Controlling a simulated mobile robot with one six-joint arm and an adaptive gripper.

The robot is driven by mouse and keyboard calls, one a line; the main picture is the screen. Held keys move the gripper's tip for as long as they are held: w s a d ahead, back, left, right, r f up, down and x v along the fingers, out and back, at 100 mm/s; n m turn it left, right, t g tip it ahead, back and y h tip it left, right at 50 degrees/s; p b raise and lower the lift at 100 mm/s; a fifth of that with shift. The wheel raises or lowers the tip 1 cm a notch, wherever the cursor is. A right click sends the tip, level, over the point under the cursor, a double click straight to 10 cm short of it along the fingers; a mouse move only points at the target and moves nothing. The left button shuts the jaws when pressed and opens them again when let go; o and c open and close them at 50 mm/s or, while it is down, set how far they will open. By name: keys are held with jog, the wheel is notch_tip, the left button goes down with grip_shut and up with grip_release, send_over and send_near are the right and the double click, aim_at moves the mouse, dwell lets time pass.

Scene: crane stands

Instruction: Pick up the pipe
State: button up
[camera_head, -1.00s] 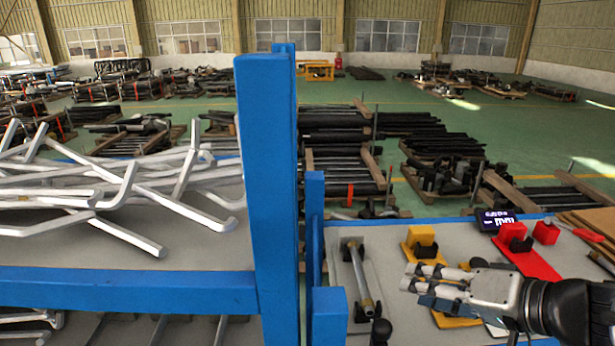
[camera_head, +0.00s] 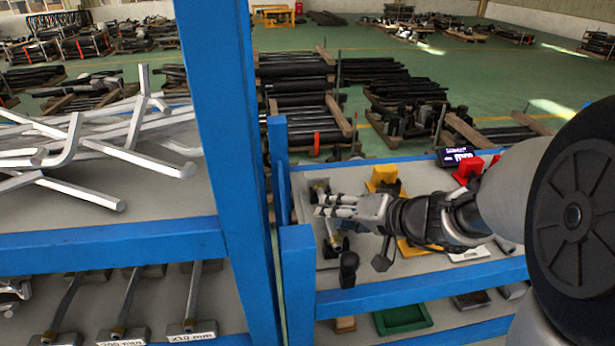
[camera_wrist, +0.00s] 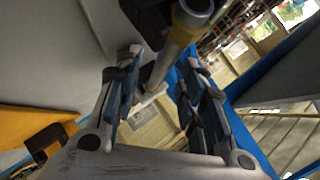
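A slim metal pipe (camera_head: 330,228) with a brass-coloured part lies on the grey right-hand bench, close to the blue post, partly covered by my gripper. In the wrist view the pipe (camera_wrist: 171,56) runs up the middle, its hollow grey end and yellow band at the top. My gripper (camera_head: 318,204) is at the pipe from the right. In the wrist view its two dark-padded fingers (camera_wrist: 163,68) stand apart on either side of the pipe's line. I see a gap between fingers and pipe; whether they touch it further down is unclear.
A tall blue post (camera_head: 215,130) stands left of the bench, with a shorter blue post (camera_head: 298,285) near the pipe. Silver bent bars (camera_head: 130,160) pile on the left shelf. A yellow block (camera_head: 384,174), a red block (camera_head: 468,168) and a black display (camera_head: 455,154) sit behind my arm.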

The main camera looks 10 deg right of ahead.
jog(key=shift+a, duration=0.15)
jog(key=shift+c, duration=0.4)
grip_shut()
